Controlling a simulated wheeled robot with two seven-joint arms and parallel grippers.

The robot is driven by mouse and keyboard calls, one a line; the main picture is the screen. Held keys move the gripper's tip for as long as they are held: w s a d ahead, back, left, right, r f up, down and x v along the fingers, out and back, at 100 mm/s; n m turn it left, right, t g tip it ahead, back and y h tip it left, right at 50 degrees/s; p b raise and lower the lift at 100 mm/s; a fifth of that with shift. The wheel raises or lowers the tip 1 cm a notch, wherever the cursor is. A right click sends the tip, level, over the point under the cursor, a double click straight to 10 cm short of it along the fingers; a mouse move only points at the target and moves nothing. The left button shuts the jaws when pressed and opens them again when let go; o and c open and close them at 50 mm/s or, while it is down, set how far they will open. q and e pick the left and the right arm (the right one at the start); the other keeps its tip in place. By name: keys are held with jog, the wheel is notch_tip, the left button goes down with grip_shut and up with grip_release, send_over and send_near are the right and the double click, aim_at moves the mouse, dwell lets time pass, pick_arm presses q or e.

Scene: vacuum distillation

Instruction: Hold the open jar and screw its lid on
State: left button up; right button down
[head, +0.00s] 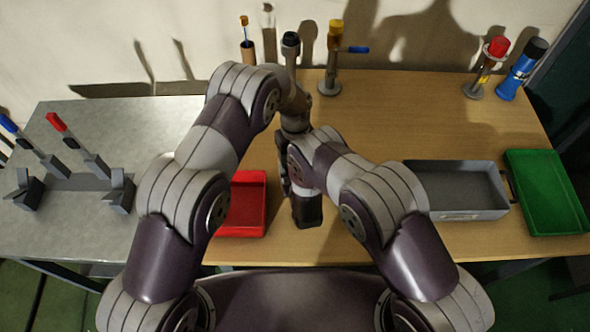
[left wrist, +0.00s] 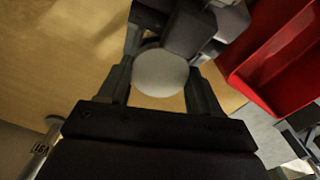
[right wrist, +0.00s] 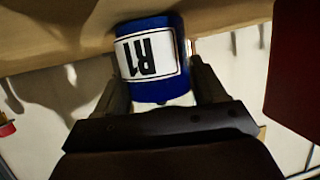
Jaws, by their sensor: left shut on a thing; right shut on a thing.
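A white round lid (left wrist: 160,73) sits between the fingers of my left gripper (left wrist: 163,92), which is shut on it. A blue jar (right wrist: 150,93) with a white "R1" label is between the fingers of my right gripper (right wrist: 158,85), which is shut on it. The label appears upside down in the right wrist view. A little white shows at the jar's lower edge there. In the left wrist view the dark body of the right gripper (left wrist: 188,30) is close beside the lid. The jar's mouth is hidden, so I cannot tell whether the lid touches it. The arms hide both objects in the head view.
A red tray (head: 262,222) lies left of the grippers. A grey tray (head: 460,215) and a green tray (head: 545,190) are on the right. A stand with a yellow top (head: 335,32) and bottles (head: 521,72) are at the back. A grey rack (head: 85,183) is at far left.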

pick_arm(q)
jog(key=m, duration=0.6)
jog(key=shift+m, duration=0.4)
jog(key=o, duration=1.2)
jog(key=shift+r, duration=2.25)
